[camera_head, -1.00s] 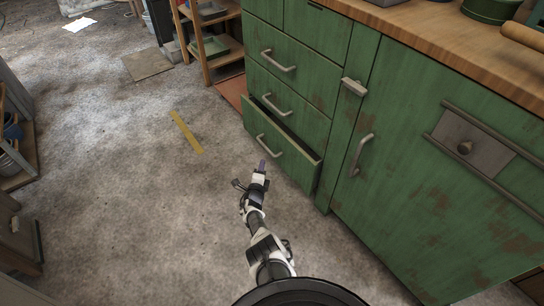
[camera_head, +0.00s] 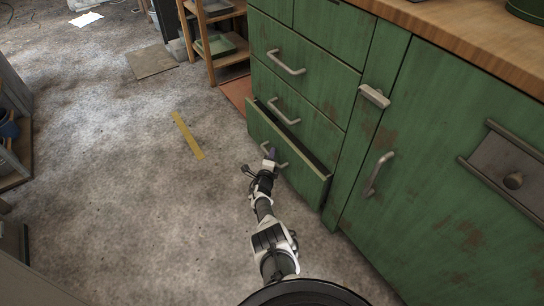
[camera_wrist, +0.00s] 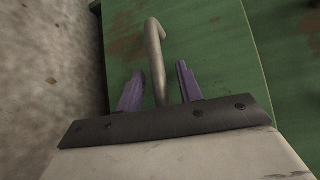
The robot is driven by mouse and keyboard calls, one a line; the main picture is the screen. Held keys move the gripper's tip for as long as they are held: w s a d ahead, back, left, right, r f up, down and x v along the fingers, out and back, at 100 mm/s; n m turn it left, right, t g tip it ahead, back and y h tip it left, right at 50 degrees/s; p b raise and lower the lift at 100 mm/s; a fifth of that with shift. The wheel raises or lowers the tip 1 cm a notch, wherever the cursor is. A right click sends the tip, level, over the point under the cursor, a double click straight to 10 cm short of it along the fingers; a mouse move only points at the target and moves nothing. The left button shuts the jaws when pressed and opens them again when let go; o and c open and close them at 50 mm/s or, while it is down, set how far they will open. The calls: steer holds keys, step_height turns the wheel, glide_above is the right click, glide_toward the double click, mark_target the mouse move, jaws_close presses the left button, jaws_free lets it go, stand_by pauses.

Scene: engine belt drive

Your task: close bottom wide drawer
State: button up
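The bottom wide drawer (camera_head: 286,157) of the green cabinet stands partly open, with a dark gap along its top edge. Its metal handle (camera_head: 264,147) is at the front of the drawer. My gripper (camera_head: 271,155) is at the drawer front, by the handle. In the wrist view, the two purple fingers of my gripper (camera_wrist: 160,88) are apart, with the handle (camera_wrist: 156,60) between them. I see a space between the handle and the right finger, so the fingers are not closed on it.
Two drawers above, with handles (camera_head: 286,63) and (camera_head: 283,111), look shut. A cabinet door (camera_head: 440,170) with a handle is to the right, below a wooden worktop (camera_head: 470,40). A wooden shelf (camera_head: 212,45) stands behind left.

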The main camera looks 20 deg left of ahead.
mark_target(279, 154)
steer(key=shift+c, duration=0.5)
jaws_close()
steer(key=w+d+b, duration=0.2)
steer(key=w, duration=0.1)
steer(key=shift+w+d, duration=0.15)
steer(key=shift+d, duration=0.1)
steer(key=shift+w+r, duration=0.1)
steer(key=shift+o, duration=0.5)
jaws_free()
steer(key=shift+d, duration=0.1)
